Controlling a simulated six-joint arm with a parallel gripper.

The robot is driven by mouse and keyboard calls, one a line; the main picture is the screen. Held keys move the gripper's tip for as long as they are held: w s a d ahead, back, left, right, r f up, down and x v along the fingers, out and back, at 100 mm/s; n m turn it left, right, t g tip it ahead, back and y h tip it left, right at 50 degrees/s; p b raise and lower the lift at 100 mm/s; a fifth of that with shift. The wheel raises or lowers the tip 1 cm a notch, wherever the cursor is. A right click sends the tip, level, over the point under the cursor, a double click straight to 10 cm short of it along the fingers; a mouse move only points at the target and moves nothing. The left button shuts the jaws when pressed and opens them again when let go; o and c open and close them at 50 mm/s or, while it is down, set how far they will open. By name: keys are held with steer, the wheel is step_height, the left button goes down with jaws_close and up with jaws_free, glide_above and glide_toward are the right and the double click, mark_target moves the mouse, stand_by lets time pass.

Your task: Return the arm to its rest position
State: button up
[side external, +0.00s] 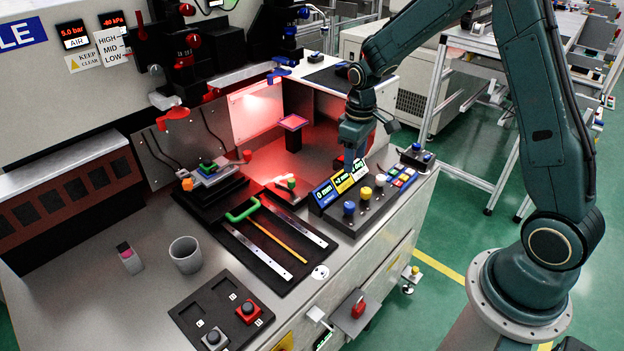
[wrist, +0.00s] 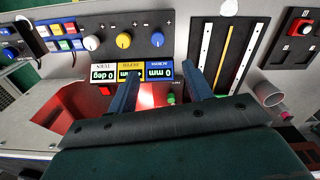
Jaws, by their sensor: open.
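My arm reaches in from the right, with its elbow raised and its wrist pointing down over the workbench. My gripper (side external: 350,160) hangs above the back side of the control panel (side external: 345,222), close to its displays in the picture. In the wrist view my gripper (wrist: 161,72) shows two blue fingers spread apart with nothing between them. The displays (wrist: 130,72) lie below the fingers and read 0 mm and 0 deg where legible; one finger partly covers the yellow one. The exact height above the panel cannot be told.
The panel has blue, yellow and white knobs (side external: 365,194) and coloured buttons (side external: 402,177). A red-lit platform (side external: 293,122) stands behind. A black rail plate (side external: 268,262), grey cup (side external: 185,254) and button box (side external: 221,312) lie leftward. Open floor (side external: 440,248) lies right of the bench.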

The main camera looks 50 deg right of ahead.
steer(key=s+a+r+m+t, duration=0.1)
steer(key=s+a+r, duration=0.2)
steer(key=s+r, duration=0.35)
steer(key=s+a+r+t, duration=0.2)
steer(key=s+a+r, duration=0.1)
steer(key=r, duration=0.6)
steer(key=s+a+r+t, duration=0.1)
steer(key=s+r, duration=0.1)
steer(key=s, duration=0.5)
steer(key=s+a+r+m+t, duration=0.1)
steer(key=s+a+r, duration=0.1)
steer(key=s, duration=0.5)
steer(key=shift+s+a+r, duration=0.2)
steer(key=shift+s+r, duration=0.1)
steer(key=shift+r, duration=0.05)
